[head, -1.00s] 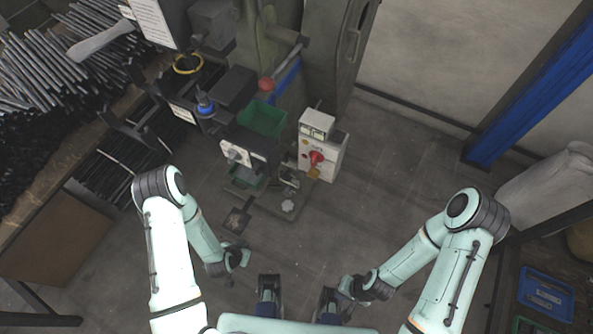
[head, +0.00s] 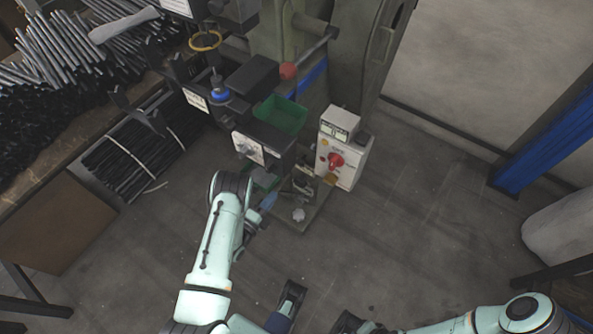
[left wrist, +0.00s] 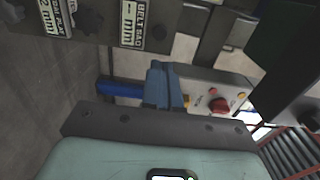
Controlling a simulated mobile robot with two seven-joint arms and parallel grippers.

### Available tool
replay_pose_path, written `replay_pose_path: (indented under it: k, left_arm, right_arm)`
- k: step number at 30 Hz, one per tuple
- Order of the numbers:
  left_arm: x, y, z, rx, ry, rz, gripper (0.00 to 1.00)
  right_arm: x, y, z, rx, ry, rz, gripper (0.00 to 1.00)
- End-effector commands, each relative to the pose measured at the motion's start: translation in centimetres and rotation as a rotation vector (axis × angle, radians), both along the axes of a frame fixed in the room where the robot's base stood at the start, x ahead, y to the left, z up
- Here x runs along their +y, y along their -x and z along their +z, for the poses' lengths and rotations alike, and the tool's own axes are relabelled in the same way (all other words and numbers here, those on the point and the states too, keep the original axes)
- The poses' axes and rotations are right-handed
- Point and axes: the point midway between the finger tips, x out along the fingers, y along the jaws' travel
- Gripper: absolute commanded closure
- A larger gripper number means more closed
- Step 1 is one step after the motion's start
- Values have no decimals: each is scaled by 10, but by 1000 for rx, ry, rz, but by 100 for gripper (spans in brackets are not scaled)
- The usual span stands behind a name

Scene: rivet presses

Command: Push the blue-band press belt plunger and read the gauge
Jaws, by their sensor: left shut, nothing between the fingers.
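In the head view a plunger with a blue band (head: 218,92) stands upright on the dark press at upper left. A label plate (head: 196,100) is beside it. My left gripper (head: 268,201) is below and right of the blue band, apart from it, near the press base. Its blue fingers, also in the left wrist view (left wrist: 164,85), are shut and empty. I cannot make out a gauge reading. My right gripper (head: 346,323) is at the bottom edge, partly cut off; its jaws are unclear.
A white control box (head: 350,170) with a red knob (head: 336,161) stands right of the press; it shows in the wrist view too. A green bin (head: 281,116), a yellow ring (head: 205,41) and a red-ball lever (head: 288,71) are near.

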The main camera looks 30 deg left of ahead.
Motion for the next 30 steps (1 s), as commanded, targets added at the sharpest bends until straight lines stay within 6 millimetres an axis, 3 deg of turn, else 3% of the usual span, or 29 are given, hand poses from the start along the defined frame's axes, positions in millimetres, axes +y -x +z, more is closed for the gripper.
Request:
replay_pose_path:
  k: [8, 21, 30]
  left_arm:
    - [-2, -18, 0, -2, 1, -1, 100]
    - [-9, -107, -1, -1, 2, 0, 100]
    - [-11, -138, -1, 1, 3, 1, 100]
  right_arm:
    - [-2, -3, -4, -8, 5, -4, 100]
    - [-12, -26, -23, -69, 33, -30, 100]
    - [-17, -36, -31, -98, 47, -41, 100]
